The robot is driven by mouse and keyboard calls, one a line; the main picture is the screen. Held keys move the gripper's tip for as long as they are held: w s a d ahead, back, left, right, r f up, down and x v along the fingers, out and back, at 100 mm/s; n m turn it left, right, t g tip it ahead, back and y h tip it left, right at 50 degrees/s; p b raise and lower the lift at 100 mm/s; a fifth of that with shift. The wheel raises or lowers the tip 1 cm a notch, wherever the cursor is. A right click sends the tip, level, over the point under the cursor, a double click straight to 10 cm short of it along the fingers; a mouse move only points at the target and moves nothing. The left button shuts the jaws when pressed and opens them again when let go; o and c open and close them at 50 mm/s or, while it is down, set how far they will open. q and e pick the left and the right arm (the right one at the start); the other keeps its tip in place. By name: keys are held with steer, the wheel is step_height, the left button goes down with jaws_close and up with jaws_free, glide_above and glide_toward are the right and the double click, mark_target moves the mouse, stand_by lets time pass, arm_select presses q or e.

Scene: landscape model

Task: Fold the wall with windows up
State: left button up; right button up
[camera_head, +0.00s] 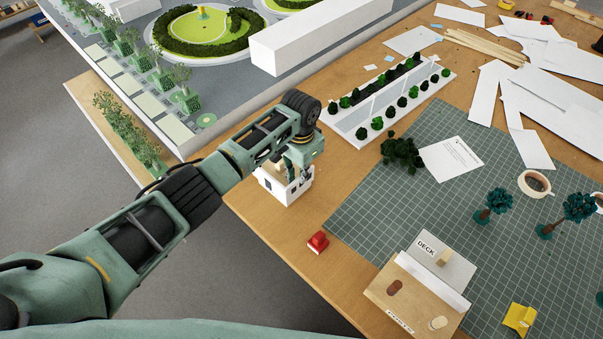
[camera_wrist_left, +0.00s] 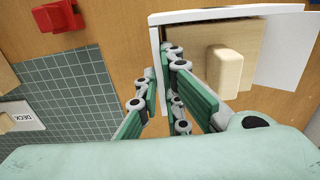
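The small white model building (camera_head: 277,189) stands at the left edge of the wooden table, with dark window openings in its near wall. In the left wrist view its white rim (camera_wrist_left: 235,14) surrounds a wooden floor with a pale wooden block (camera_wrist_left: 223,70). The white wall (camera_wrist_left: 155,45) on its left side runs between my left gripper's fingertips. My left gripper (camera_wrist_left: 161,80) is nearly closed, with one finger on each side of this wall; from above, the gripper (camera_head: 302,168) hides part of the building. My right gripper is in neither view.
A red object (camera_head: 318,242) lies near the table edge. A white planter strip (camera_head: 345,125) and the large landscape model (camera_head: 225,90) lie behind. White sheets (camera_head: 490,90) clutter the far right.

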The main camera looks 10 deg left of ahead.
arm_select(q)
steer(key=o, duration=0.4)
step_height(320, 180, up, 12)
stand_by(0.6)
steer(key=shift+f, duration=0.1)
